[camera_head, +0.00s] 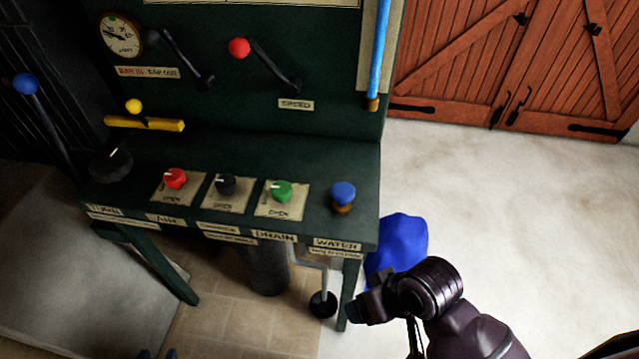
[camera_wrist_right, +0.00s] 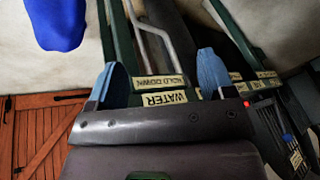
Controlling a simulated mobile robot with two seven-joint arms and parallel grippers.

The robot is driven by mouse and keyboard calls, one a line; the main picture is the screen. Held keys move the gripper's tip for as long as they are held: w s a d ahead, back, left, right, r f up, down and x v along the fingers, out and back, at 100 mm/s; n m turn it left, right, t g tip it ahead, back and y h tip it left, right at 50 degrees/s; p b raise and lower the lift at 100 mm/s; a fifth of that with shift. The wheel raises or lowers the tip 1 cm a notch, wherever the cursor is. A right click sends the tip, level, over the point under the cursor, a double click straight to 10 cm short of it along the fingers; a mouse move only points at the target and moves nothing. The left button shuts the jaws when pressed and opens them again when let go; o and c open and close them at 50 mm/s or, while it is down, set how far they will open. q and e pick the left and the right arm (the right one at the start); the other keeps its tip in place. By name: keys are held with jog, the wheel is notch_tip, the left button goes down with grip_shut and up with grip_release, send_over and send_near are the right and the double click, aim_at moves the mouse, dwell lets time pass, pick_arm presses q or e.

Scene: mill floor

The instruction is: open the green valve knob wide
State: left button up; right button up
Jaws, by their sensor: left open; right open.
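The green valve knob (camera_head: 282,191) sits on a cream plate marked OPEN, above the DRAIN label (camera_head: 274,236), on the dark green console. A white pointer mark shows at its upper left. My left gripper (camera_head: 158,354) barely shows at the bottom edge as two blue fingertips, apart and well below the knob. My right gripper (camera_head: 358,308) is low beside the console's front right leg, away from the knob. In the right wrist view its blue fingers (camera_wrist_right: 162,80) are spread and empty, with the WATER label (camera_wrist_right: 165,99) beyond. I cannot make out the green knob there.
A black knob (camera_head: 226,185) and a red knob (camera_head: 176,178) are left of the green one. A blue-topped knob (camera_head: 343,194) is to its right. A black-ended pedal (camera_head: 322,304) is under the console. A blue object (camera_head: 403,240) stands right; floor beyond is clear.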

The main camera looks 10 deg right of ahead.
jog(key=w+a+r+n+g+y, duration=0.25)
jog(key=w+a, duration=0.45)
jog(key=a, duration=0.5)
jog(key=h, duration=0.6)
send_near(281, 188)
jog(key=shift+g, duration=0.25)
jog(key=f+b, duration=0.1)
jog(key=f, duration=0.3)
jog(key=f+b, duration=0.1)
jog(key=f, duration=0.3)
jog(key=shift+w+f, duration=0.2)
jog(key=shift+f, duration=0.7)
jog(key=c, duration=0.9)
